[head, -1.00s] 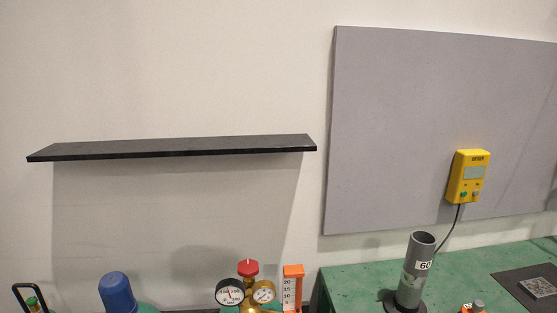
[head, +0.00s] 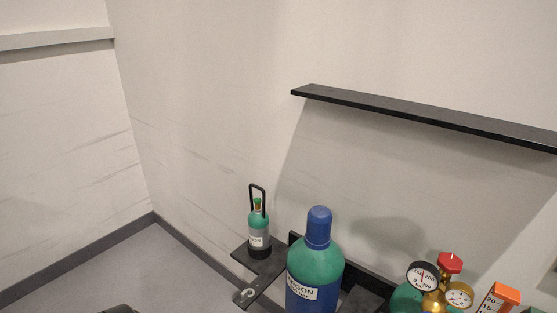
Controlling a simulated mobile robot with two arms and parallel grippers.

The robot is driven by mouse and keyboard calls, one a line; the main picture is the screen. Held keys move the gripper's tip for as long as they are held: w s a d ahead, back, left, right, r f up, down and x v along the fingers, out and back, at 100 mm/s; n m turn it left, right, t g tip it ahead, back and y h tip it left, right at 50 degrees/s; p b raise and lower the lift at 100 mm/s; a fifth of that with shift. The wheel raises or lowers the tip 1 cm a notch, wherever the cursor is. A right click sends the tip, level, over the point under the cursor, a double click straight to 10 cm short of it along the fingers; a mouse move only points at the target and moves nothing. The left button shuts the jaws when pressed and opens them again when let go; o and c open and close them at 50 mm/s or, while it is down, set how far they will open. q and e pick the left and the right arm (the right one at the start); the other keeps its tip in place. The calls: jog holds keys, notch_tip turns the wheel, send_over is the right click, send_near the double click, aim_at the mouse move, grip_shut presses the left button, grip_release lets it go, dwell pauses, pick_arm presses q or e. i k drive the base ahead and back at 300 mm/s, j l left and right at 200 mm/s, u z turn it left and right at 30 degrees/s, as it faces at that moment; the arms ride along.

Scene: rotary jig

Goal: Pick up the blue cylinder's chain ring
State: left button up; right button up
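The blue cylinder (head: 302,299) stands at the lower middle of the head view, with a green shoulder, a blue cap and a white label reading "GON". Its lower part is cut off by the frame. A small pale ring-like piece (head: 243,295) shows at the front end of a black bracket, left of the cylinder. It is too small to tell whether it is the chain ring, and no chain can be made out.
A small green-topped bottle (head: 258,229) with a black handle stands on a black ledge (head: 240,252). A gauge regulator (head: 440,284) and an orange piece (head: 503,294) are at the lower right. A black shelf (head: 420,113) is above.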

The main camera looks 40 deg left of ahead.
aim_at(245, 296)
jog(key=u, duration=1.7)
